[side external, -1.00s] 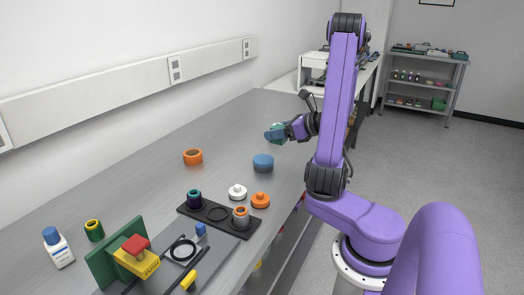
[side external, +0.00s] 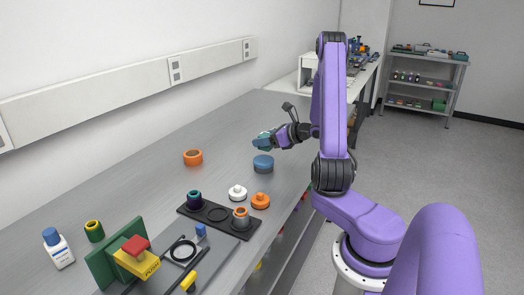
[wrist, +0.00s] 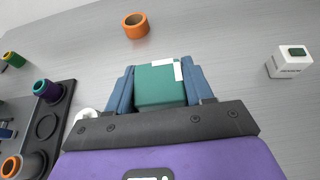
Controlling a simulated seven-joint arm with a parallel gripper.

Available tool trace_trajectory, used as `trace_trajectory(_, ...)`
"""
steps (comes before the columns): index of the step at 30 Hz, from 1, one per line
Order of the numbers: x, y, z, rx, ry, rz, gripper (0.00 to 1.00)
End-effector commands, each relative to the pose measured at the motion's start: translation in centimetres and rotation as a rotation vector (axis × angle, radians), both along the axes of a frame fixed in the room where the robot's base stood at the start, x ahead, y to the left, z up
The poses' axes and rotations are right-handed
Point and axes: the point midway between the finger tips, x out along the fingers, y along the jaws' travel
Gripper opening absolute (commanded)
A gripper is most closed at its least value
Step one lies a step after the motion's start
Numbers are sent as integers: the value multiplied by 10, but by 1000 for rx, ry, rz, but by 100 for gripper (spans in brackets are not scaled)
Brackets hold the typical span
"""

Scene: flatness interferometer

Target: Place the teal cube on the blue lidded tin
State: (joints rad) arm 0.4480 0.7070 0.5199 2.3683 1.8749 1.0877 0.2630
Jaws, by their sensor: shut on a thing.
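The teal cube (wrist: 160,88) sits between the two blue-grey fingers of my gripper (wrist: 160,86) in the wrist view, held from both sides. In the side view my gripper (side external: 263,141) is in the air just above the blue lidded tin (side external: 263,165), with a small gap seeming to show between them. The cube is hard to tell from the fingers there. The tin stands upright on the bench. It does not show in the wrist view, where my gripper may cover it.
An orange ring (side external: 193,157) stands left of the tin. A white knobbed piece (side external: 237,192), an orange one (side external: 260,200) and a black holder (side external: 217,214) are nearer the camera. A white box with a green top (wrist: 290,62) is at right in the wrist view.

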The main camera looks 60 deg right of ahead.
Motion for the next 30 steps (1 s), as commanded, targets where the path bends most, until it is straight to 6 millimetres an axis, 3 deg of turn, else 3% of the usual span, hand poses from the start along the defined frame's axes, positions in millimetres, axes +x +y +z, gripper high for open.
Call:
trace_trajectory(11, 15, -10, -22, 1, -1, 2, 12)
trace_trajectory(18, 15, -10, -47, 2, -1, 1, 12)
trace_trajectory(30, 15, -10, -52, -1, -2, 0, 12)
